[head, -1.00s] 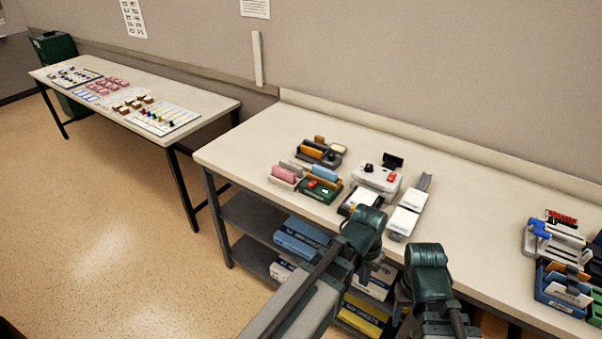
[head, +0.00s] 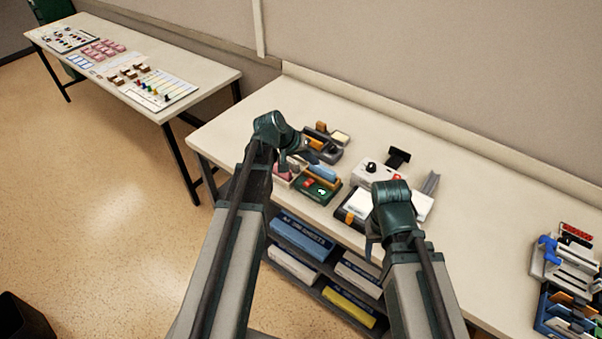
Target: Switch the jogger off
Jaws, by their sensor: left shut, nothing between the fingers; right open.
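No label names the jogger in the head view. A white box (head: 369,172) with a black knob stands on the bench; my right wrist is in front of its right part. Left of it sits a green unit (head: 318,193) with a red switch (head: 309,182), a lit green spot (head: 322,191) and a blue block. My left gripper (head: 311,157) is shut and empty, just above and behind the green unit; contact cannot be told. My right gripper (head: 371,246) is open, low in front of the white box and near the bench's front edge, its fingers mostly hidden.
A dark tray (head: 335,156) with an orange block lies behind the green unit. A black-and-white pad (head: 356,206) lies near my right wrist. A blue-and-white device (head: 562,258) and a rack stand at far right. The bench (head: 480,225) between is clear.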

